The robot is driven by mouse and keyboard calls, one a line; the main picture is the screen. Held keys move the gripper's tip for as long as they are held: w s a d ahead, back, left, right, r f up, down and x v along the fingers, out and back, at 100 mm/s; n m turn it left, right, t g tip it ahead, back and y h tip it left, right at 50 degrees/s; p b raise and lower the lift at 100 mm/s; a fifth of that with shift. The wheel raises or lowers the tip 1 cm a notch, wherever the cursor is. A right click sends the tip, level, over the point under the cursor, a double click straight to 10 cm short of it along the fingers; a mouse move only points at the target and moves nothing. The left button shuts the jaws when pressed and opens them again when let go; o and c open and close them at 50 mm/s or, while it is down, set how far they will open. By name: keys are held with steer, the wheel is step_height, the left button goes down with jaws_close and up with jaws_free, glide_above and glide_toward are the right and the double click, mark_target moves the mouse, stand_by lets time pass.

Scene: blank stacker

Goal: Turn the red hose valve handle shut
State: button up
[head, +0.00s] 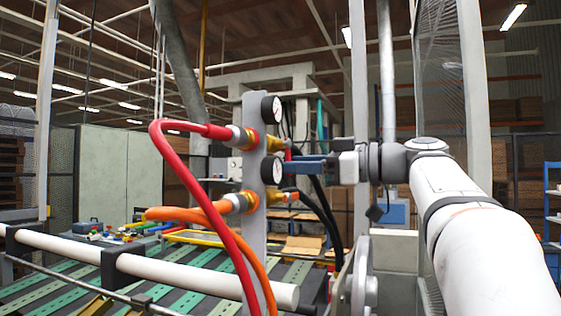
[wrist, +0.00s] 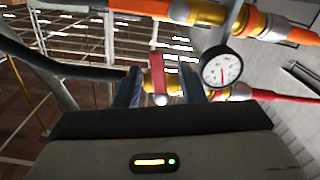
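The red valve handle (wrist: 159,82) shows in the wrist view as a short red bar in front of a brass valve body, in line with the red hose (wrist: 275,96). My gripper (wrist: 162,88) has its two blue fingers apart, one on each side of the handle, with gaps visible between. In the head view my gripper (head: 300,167) reaches in from the right to the upper valve, and only a small red part of the handle (head: 290,153) shows. The red hose (head: 182,150) joins the left side of that valve line.
A grey post (head: 254,215) carries two gauges (head: 271,110) and a lower brass valve line with an orange hose (head: 185,213). Black hoses (head: 325,215) hang close below my gripper. A white rail (head: 200,280) crosses in front of a green slatted conveyor (head: 190,300).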

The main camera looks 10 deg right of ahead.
steer(key=p+x, duration=0.1)
steer(key=x, duration=0.3)
steer(key=shift+w+a, duration=0.15)
steer(key=shift+w, duration=0.15)
jaws_close()
